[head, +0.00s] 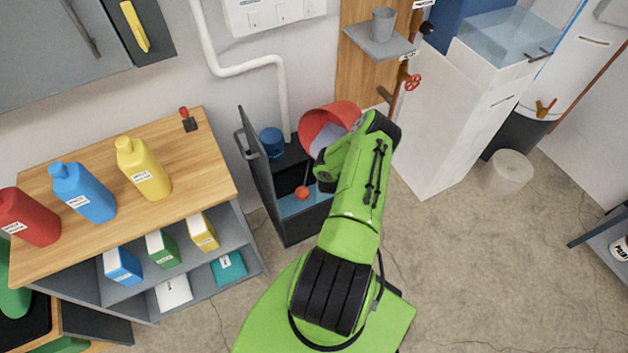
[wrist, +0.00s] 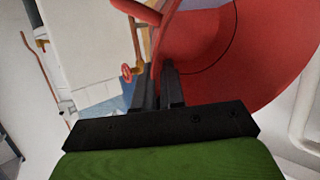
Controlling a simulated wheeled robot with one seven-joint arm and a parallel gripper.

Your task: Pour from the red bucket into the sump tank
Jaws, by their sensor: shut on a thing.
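The red bucket (head: 318,118) is in the air above the dark grey sump tank (head: 303,231), with its mouth tilted down and left. A pale bluish surface shows inside its mouth. The tank stands on the floor with blue water (head: 310,204) and an orange ball (head: 302,192) inside. My gripper's fingers (wrist: 160,88) are shut on the bucket in the wrist view, where the red bucket wall (wrist: 215,50) fills the upper right. In the head view my green arm hides the fingers and part of the bucket.
A blue cylinder (head: 271,141) sits at the tank's back left. A wooden-topped shelf (head: 215,165) with several bottles stands at left. A white cabinet (head: 440,130) stands at right, and a wall shelf (head: 360,38) holds a grey cup (head: 383,24).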

